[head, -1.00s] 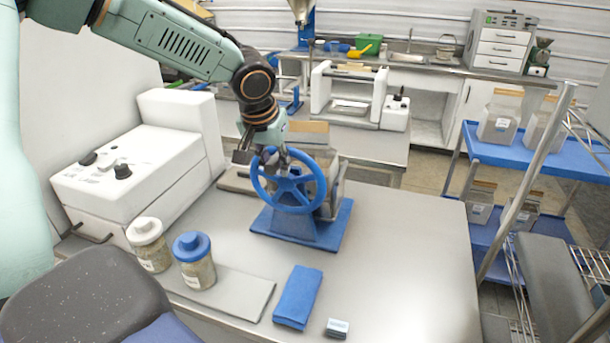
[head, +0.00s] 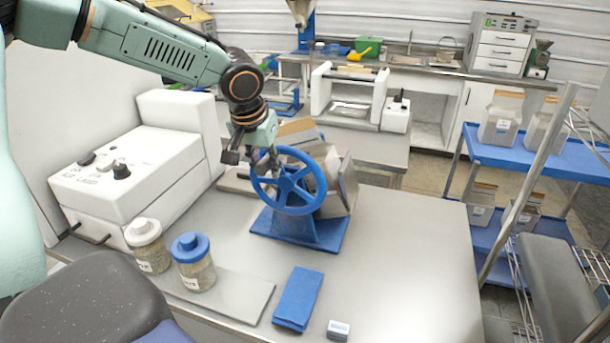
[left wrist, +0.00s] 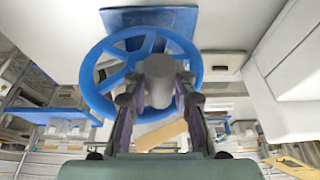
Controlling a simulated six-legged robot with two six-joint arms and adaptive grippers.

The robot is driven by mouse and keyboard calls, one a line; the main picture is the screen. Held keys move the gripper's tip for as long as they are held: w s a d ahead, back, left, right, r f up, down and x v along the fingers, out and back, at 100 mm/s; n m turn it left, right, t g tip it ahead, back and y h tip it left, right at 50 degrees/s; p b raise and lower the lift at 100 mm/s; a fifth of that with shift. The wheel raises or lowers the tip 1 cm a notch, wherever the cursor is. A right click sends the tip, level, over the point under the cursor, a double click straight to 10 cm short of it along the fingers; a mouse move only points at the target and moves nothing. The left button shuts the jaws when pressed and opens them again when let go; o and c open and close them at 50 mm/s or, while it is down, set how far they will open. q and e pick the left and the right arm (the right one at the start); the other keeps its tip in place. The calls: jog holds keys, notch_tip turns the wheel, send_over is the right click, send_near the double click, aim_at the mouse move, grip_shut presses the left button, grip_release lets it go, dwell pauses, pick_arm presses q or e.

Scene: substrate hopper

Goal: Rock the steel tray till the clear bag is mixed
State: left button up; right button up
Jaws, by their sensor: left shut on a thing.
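A blue handwheel (head: 290,208) stands on a blue base (head: 330,235) on the bench. My left gripper (head: 262,162) is at the wheel's upper left rim. In the left wrist view its fingers (left wrist: 158,100) close around a grey cylindrical knob (left wrist: 158,78) in front of the wheel (left wrist: 92,88). The steel tray (head: 347,187) is behind the wheel, steeply tilted and partly hidden by it. A tan strip (head: 297,131) above the wheel looks like the top of the clear bag; it slants. The bag's contents are mostly hidden. My right gripper is not in view.
A white control box (head: 140,165) stands left of the wheel. A white-lidded jar (head: 148,250), a blue-lidded jar (head: 194,265), a folded blue cloth (head: 298,300) and a small block (head: 338,330) are in front. The bench's right part is clear. Filled bags (head: 501,120) stand on a blue rack.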

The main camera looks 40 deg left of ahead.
pick_arm(q)
jog(key=shift+w+d+r, duration=0.2)
jog(key=shift+d+r, duration=0.15)
jog(key=shift+d, duration=0.2)
jog(key=shift+w+d, duration=0.3)
jog(key=shift+d, duration=0.6)
jog(key=o, duration=0.8)
jog(key=shift+s+a, duration=0.1)
jog(key=shift+a, duration=0.05)
jog(key=o, duration=1)
jog(key=shift+o, duration=0.2)
jog(key=shift+r, duration=0.1)
